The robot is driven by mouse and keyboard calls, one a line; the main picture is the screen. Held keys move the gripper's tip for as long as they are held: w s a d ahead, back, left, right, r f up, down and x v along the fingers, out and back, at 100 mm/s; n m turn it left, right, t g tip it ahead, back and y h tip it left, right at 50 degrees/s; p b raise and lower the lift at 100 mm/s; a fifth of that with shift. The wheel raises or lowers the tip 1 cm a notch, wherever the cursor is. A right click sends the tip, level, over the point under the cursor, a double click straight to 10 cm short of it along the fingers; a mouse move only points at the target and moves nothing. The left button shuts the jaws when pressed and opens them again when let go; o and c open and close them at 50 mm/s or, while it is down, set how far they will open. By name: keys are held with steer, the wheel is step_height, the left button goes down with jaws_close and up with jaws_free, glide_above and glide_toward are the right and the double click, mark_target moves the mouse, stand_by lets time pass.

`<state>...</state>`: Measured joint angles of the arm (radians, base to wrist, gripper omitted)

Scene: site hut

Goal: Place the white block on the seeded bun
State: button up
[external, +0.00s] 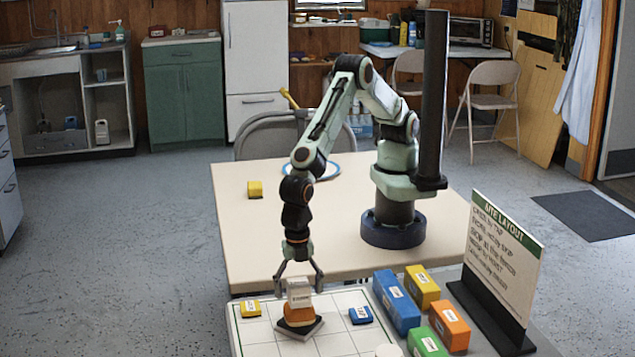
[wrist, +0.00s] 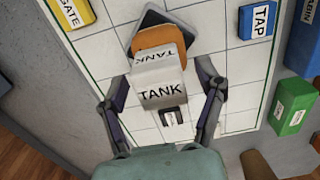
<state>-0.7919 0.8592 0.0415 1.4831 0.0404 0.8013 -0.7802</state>
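The white block (external: 299,290), labelled TANK, appears to sit directly on top of the orange-brown seeded bun (external: 298,313). The bun rests on a dark square base (external: 308,329) on the white gridded board. In the wrist view the white block (wrist: 160,88) is in the middle, and part of the bun (wrist: 160,38) shows beyond it; the rest is hidden. My gripper (wrist: 163,82) is open, with one finger on each side of the white block and a clear gap on the right. In the external view my gripper (external: 299,278) is just above and around the block's upper part.
On the board (external: 255,331) are a yellow block (external: 250,308) at left and a blue TAP block (external: 361,315) at right. Blue, yellow, orange and green blocks stand right of it, near a sign (external: 500,260). Another yellow block (external: 255,189) is on the table (external: 240,235).

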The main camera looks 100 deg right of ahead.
mark_target(298, 282)
step_height(298, 282, up, 12)
steer(key=d+r+m, duration=0.3)
steer(key=d+r, duration=0.1)
steer(key=d, duration=0.4)
steer(key=s+d+r+m, duration=0.2)
steer(key=d+m, duration=0.1)
steer(key=d, duration=0.3)
steer(key=s+d+r+m, duration=0.2)
steer(key=d, duration=0.4)
steer(key=s+d+f+m, duration=0.2)
steer(key=s+d+m, duration=0.6)
steer(key=s+d, duration=0.3)
steer(key=s, duration=0.3)
steer(key=shift+s+d+f+m+y, duration=0.15)
steer(key=shift+s+d+m+y, duration=0.1)
steer(key=shift+m+y, duration=0.15)
